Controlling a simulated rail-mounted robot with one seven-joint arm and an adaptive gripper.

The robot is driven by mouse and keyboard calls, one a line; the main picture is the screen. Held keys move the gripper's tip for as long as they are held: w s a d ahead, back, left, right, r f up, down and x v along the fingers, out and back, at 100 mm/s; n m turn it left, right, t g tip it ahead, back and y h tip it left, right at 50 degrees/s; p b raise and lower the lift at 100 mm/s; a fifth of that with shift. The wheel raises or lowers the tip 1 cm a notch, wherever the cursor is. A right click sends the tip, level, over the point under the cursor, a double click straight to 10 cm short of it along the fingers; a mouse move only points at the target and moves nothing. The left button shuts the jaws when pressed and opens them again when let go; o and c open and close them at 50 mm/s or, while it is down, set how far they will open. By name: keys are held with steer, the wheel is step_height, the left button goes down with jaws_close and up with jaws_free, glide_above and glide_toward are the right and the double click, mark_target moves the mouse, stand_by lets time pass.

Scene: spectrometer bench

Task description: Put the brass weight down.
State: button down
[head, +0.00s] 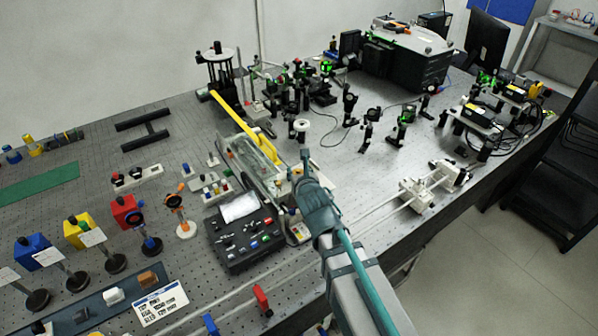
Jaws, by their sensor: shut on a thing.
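My gripper (304,160) is near the middle of the head view, at the end of my grey-green arm. It is over the near right end of a clear-walled trough-like apparatus (252,160). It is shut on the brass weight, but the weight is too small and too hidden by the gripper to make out. I cannot tell whether the weight touches anything below.
A black control box (243,238) stands left of my arm. A white round-topped post (301,125) is just beyond my gripper. Optical mounts (370,128) stand behind. A tray with small blocks (60,327) lies front left. Bare bench (345,185) shows right of my gripper.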

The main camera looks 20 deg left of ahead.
steer(key=c, duration=0.7)
jaws_free()
steer(key=shift+f, duration=0.1)
